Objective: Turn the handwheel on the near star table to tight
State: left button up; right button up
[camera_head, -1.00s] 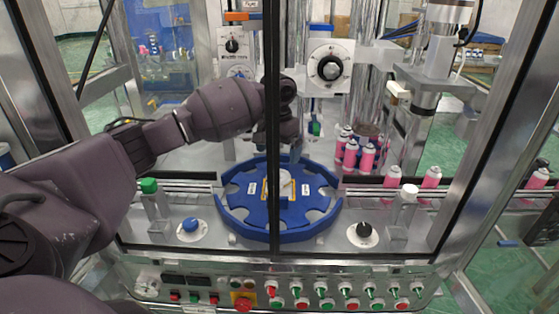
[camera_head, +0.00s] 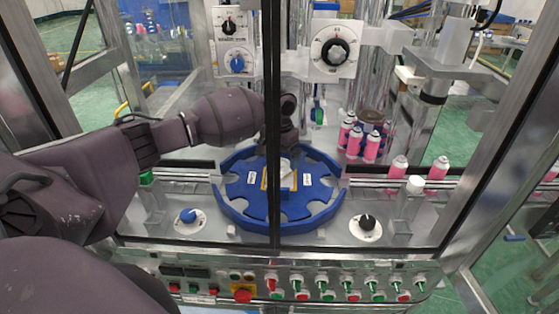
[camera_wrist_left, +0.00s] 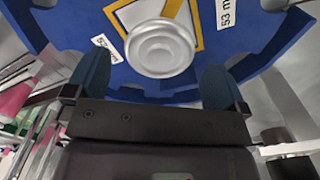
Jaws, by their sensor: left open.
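The near star table is a blue notched disc (camera_head: 238,198) inside the machine, with white labels and a yellow-edged square at its middle. A silver round handwheel (camera_wrist_left: 160,48) sits on that square; in the head view only a small pale part of it (camera_head: 288,180) shows past the black frame post and my gripper. My left gripper (camera_wrist_left: 153,85) is open and empty. Its two dark blue fingers stand apart on either side of the handwheel's near side in the wrist view, with no clear contact. In the head view it hangs over the table's centre. My right gripper is not in view.
A black frame post (camera_head: 273,215) crosses the view before the table. Pink cans (camera_head: 371,147) stand at the back right. Two dial knobs, blue (camera_head: 188,216) and black (camera_head: 367,222), flank the table. A button panel (camera_head: 330,285) runs along the front.

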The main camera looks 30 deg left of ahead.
pick_arm(q)
jog(key=shift+f, duration=1.15)
jog(key=shift+c, duration=0.3)
jog(key=c, duration=0.8)
jog(key=m, duration=0.4)
jog(key=shift+m, duration=0.3)
jog(key=m, duration=0.4)
jog(key=shift+r, duration=0.1)
jog(key=shift+m, duration=0.3)
jog(key=shift+w, duration=0.1)
